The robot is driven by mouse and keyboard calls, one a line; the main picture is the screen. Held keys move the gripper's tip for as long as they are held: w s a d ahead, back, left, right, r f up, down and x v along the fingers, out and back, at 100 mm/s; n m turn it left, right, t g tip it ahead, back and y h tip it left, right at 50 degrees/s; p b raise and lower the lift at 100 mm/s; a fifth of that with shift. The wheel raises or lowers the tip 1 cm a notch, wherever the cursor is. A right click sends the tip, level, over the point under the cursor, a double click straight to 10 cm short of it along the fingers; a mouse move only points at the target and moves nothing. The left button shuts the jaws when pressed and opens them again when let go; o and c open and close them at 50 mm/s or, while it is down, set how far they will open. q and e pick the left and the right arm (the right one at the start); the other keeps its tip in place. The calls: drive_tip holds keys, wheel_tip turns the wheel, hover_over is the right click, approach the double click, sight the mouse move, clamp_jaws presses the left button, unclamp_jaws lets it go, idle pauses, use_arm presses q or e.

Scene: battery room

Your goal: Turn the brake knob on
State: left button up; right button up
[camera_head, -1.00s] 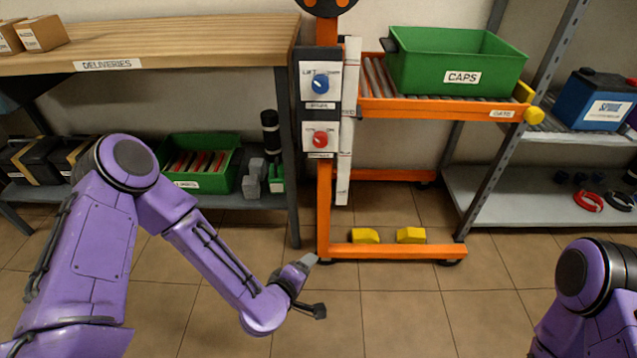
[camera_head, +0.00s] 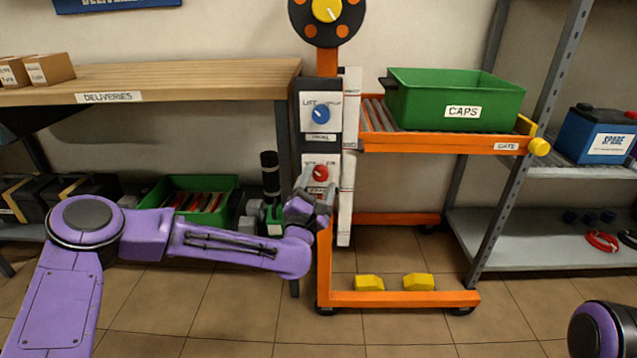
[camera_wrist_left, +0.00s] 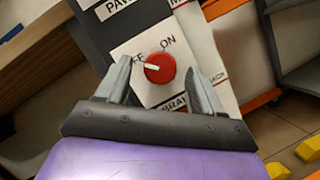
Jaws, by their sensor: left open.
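The red brake knob (camera_head: 320,172) sits on a white plate on the dark panel of the orange post. In the left wrist view the knob (camera_wrist_left: 160,68) shows between OFF and ON marks, its white pointer line aimed left toward OFF. The label below it is partly hidden. My left gripper (camera_head: 318,187) is open just in front of and below the knob. In the left wrist view the fingers (camera_wrist_left: 160,85) stand on either side of the knob; I cannot tell whether they touch it. My right gripper is out of view; only part of my right arm shows.
A blue LIFT knob (camera_head: 321,114) is above the red one, and a yellow knob (camera_head: 327,9) on a black disc is at the top. The deliveries bench (camera_head: 190,82) stands left. The orange cart (camera_head: 440,144) holds a green CAPS bin (camera_head: 455,95) at right.

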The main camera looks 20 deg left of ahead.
use_arm(q)
drive_tip(key=shift+w+r, duration=0.15)
drive_tip(key=shift+w, duration=0.45)
drive_tip(key=c, duration=1.1)
drive_tip(key=shift+o, duration=0.2)
